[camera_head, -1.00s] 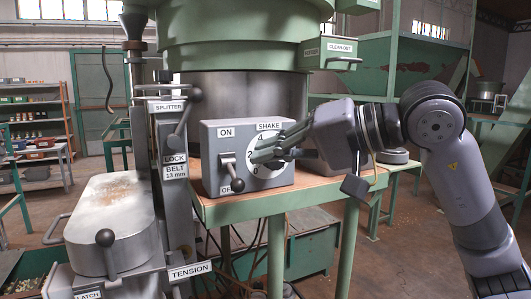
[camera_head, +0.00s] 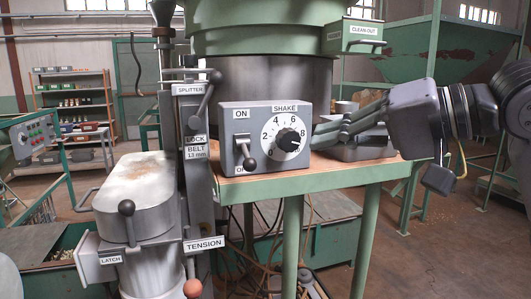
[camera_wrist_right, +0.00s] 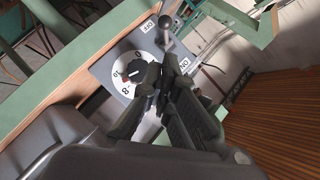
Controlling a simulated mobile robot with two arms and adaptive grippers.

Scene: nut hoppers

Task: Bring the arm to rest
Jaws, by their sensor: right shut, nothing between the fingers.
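My right gripper (camera_head: 318,139) is shut and empty, just right of the grey control box (camera_head: 232,118) in the head view, apart from its dial as far as that view shows. The box carries a black SHAKE knob (camera_head: 288,139) on a white numbered dial, its pointer near 8, and an ON/OFF lever (camera_head: 245,155). In the right wrist view the shut fingers (camera_wrist_right: 172,68) lie in front of the box, with the dial (camera_wrist_right: 138,73) partly hidden behind them. My left gripper does not show.
The box stands on a green table with a wooden top (camera_head: 345,175). A splitter with a grey lidded housing (camera_head: 135,190) and levers stands at left. A green hopper (camera_head: 262,25) rises behind. Shelves (camera_head: 75,95) stand far left, and a green bin (camera_head: 425,50) at back right.

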